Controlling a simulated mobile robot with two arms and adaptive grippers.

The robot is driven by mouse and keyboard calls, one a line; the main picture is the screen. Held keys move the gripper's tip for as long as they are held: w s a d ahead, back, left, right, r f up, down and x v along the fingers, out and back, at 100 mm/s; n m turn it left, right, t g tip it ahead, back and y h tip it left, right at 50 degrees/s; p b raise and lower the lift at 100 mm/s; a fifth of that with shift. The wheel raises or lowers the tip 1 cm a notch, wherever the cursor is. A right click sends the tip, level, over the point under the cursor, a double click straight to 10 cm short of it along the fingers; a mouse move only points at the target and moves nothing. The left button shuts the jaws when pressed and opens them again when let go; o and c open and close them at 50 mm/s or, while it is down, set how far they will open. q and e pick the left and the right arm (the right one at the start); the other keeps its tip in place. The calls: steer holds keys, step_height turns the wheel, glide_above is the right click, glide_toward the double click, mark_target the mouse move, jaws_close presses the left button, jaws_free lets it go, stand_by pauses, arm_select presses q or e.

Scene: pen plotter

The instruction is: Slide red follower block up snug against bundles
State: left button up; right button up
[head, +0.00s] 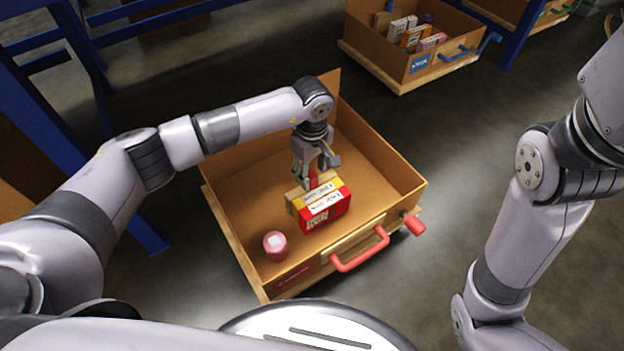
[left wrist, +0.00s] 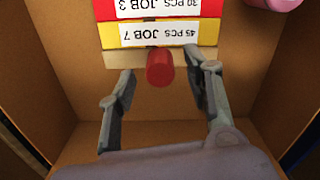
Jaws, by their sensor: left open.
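A tan block (left wrist: 122,59) with a red cylindrical knob (left wrist: 160,67) stands behind the upright bundles in the drawer. The knob also shows in the head view (head: 313,178). A yellow bundle (left wrist: 118,35) labelled JOB 7 and a red bundle (head: 328,216) labelled JOB 3 stand face to face. In the left wrist view the tan block lies along the yellow bundle with no clear gap. My left gripper (head: 317,171) is open, pointing down, its fingers on either side of the knob without visible grip. My right arm shows, but its gripper is out of view.
The open cardboard-brown drawer (head: 385,187) has a red handle (head: 362,254) and a red peg (head: 413,224) at its front. A pink round container (head: 275,246) stands at its front left corner. The drawer floor behind my left gripper is clear. Another drawer (head: 432,62) stands farther back.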

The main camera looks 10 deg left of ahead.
arm_select(q)
steer(key=shift+f, duration=0.9)
steer(key=shift+c, duration=0.5)
jaws_close()
